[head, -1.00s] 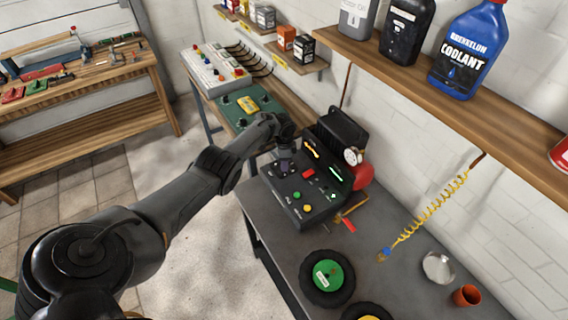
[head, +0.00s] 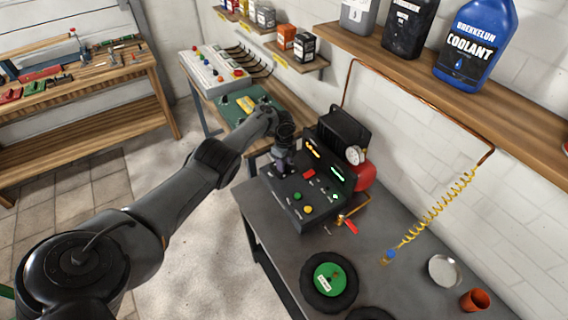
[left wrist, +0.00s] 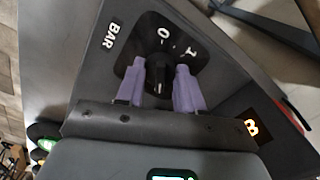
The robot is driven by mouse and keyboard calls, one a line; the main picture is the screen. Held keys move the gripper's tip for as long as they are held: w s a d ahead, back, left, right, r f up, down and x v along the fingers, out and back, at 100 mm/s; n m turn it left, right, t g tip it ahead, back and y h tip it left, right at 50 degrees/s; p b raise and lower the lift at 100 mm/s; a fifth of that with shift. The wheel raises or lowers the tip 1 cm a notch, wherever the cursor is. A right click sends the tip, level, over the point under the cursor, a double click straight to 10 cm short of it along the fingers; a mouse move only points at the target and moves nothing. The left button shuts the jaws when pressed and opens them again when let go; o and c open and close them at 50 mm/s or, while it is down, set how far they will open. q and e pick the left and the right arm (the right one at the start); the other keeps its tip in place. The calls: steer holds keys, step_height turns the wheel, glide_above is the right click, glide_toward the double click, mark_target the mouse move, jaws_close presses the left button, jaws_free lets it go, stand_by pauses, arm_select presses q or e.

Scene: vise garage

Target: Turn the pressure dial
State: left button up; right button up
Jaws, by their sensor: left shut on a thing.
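The pressure dial (left wrist: 158,72) is a black knob on a dark plate marked "BAR", "0" and "1", seen in the left wrist view. My left gripper (left wrist: 160,88) has its two purple fingers on either side of the knob and is shut on it. In the head view my left gripper (head: 283,165) is at the far left end of the black control panel (head: 312,202), and the dial is hidden behind it there. My right gripper is out of view.
A compressor with a pressure gauge (head: 355,154) and red tank (head: 366,176) stands behind the panel. A red-handled valve (head: 350,226), a green-hubbed wheel (head: 329,281), a metal dish (head: 444,270) and an orange cup (head: 474,300) are on the grey bench (head: 400,290).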

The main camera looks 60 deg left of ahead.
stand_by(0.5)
arm_select(q)
steer(key=o, duration=1)
steer(key=shift+o, duration=0.2)
step_height(320, 180, up, 11)
steer(key=p, duration=0.2)
steer(key=shift+f, duration=0.1)
